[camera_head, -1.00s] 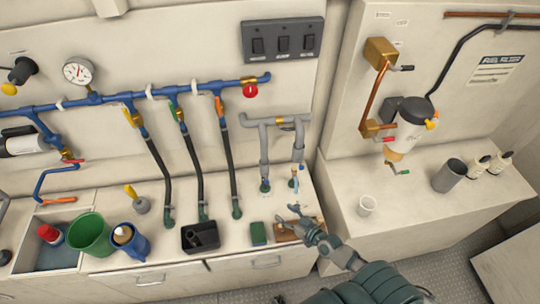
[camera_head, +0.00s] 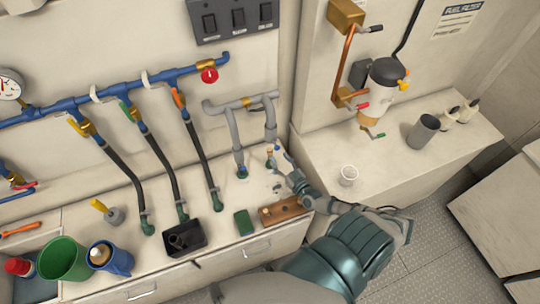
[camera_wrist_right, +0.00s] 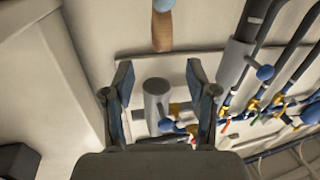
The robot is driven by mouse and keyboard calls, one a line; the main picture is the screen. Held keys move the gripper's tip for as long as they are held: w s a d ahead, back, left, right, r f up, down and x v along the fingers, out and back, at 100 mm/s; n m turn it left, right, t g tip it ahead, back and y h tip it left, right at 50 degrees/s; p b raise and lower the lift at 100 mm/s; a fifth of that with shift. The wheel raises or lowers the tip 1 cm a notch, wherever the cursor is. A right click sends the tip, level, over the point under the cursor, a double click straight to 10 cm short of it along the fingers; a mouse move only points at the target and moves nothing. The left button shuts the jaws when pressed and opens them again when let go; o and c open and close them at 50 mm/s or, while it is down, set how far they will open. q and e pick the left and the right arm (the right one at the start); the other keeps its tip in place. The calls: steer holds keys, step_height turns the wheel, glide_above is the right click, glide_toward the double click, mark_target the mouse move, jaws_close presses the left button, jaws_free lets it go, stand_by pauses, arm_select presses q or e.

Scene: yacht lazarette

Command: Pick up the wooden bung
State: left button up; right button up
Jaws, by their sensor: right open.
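My right gripper (camera_head: 285,172) is over the counter by the foot of the grey pipes. In the right wrist view its two fingers (camera_wrist_right: 160,78) are spread, with a grey cylindrical part showing between them in the picture. A wooden cylinder with a blue part above it (camera_wrist_right: 162,32) shows beyond the fingertips, apart from them; I cannot tell for sure that it is the wooden bung. In the head view, a brown wooden block (camera_head: 288,212) lies on the counter beside my right wrist, with a small pale knob near its left end. My left gripper is out of view.
Grey pipes (camera_head: 234,132) stand close behind the gripper. A green block (camera_head: 243,223) and a black tray (camera_head: 184,239) are to the left.

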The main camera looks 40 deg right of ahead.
mark_target(271, 148)
steer(key=w, duration=0.7)
steer(key=shift+w+a, duration=0.1)
steer(key=shift+w, duration=0.35)
steer(key=shift+d+f, duration=0.1)
steer(key=shift+d, duration=0.1)
steer(key=shift+d, duration=0.1)
steer(key=shift+c, duration=1.2)
steer(key=shift+s+d+f, duration=0.1)
steer(key=shift+d, duration=0.1)
steer(key=c, duration=0.7)
steer(key=shift+a, duration=0.15)
jaws_close()
steer(key=shift+a, duration=0.15)
